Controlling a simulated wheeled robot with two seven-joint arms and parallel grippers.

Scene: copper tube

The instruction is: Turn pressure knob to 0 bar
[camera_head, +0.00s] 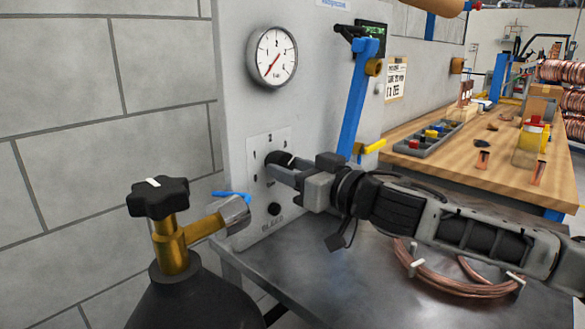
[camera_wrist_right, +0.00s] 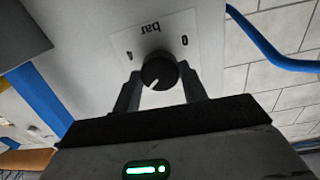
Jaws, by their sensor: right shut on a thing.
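The black pressure knob (camera_head: 277,158) is on a light scale plate (camera_head: 253,152) on the grey panel. In the right wrist view, the knob (camera_wrist_right: 160,69) sits between both fingers of my right gripper (camera_wrist_right: 157,92), which is shut on it. The plate appears upside down there, with 0 at upper right, 4 at left and "bar" above the knob. The knob's white mark points down and slightly left, away from "bar". In the head view my right gripper (camera_head: 285,168) reaches the knob from the right. The round gauge (camera_head: 272,56) above has a red needle pointing lower left. My left gripper is out of view.
A dark gas cylinder (camera_head: 190,300) with a brass valve (camera_head: 170,243) and black handwheel (camera_head: 158,196) stands at lower left. A blue lever (camera_head: 358,105) rises beside my right gripper. A copper coil (camera_head: 455,280) lies on the metal table. A wooden bench (camera_head: 460,150) is at right.

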